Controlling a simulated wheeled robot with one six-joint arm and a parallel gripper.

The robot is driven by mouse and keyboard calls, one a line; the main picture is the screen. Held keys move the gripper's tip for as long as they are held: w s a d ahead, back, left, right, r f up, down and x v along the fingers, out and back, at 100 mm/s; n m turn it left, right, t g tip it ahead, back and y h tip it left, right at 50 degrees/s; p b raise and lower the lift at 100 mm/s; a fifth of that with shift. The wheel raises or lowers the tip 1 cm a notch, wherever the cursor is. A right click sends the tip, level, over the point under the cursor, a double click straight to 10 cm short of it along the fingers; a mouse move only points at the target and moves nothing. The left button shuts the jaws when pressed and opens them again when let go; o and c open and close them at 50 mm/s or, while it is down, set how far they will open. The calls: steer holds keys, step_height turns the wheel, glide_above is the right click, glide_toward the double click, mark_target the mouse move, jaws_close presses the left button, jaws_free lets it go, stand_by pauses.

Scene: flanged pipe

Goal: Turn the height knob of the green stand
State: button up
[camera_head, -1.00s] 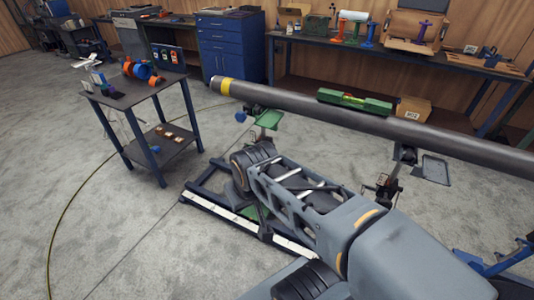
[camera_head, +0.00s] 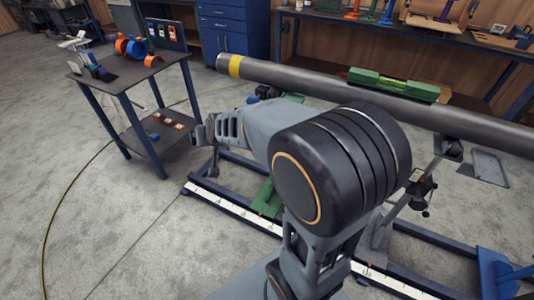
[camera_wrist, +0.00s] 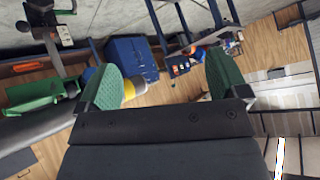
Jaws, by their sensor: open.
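The green stand holds up the grey pipe (camera_head: 300,82) near its yellow-banded end. In the head view its green top (camera_head: 292,97) shows just under the pipe, and a green base part (camera_head: 267,197) shows on the floor frame. A small blue knob-like part (camera_head: 265,92) sits beside the top; my arm hides much of the post. My gripper (camera_head: 203,133) is left of the stand, apart from it. In the wrist view my gripper (camera_wrist: 165,88) is open, its green-padded fingers wide apart with nothing held. A green part (camera_wrist: 30,95) lies left of them, beside the pipe (camera_wrist: 40,128).
A small dark table (camera_head: 125,72) with coloured parts stands left of my gripper. A green level (camera_head: 393,84) lies on the pipe. A second stand (camera_head: 424,185) is at right. A blue cabinet (camera_head: 232,28) stands behind. Floor at lower left is clear.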

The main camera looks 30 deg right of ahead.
steer(key=shift+o, duration=0.4)
steer(key=w+d+f+m+t+h+b, duration=0.2)
steer(key=w+d+f+m+h+b, duration=0.1)
steer(key=w+f, duration=0.6)
steer(key=shift+d+f+b, duration=0.7)
steer(key=shift+d+f, duration=0.2)
steer(key=shift+d, duration=0.3)
steer(key=d+f+m+g+h+b, duration=0.1)
steer(key=d+f+m+h+b, duration=0.3)
steer(key=d+f+h, duration=0.55)
steer(key=d+f+m+g+h+b, duration=0.2)
steer(key=d+f+m+h+b, duration=0.3)
steer(key=f, duration=0.7)
steer(key=w+d+n+y+b, duration=0.1)
steer(key=w+d, duration=0.5)
steer(key=d, duration=0.6)
steer(key=shift+f+b, duration=0.15)
steer(key=shift+b, duration=0.25)
steer(key=c, duration=0.9)
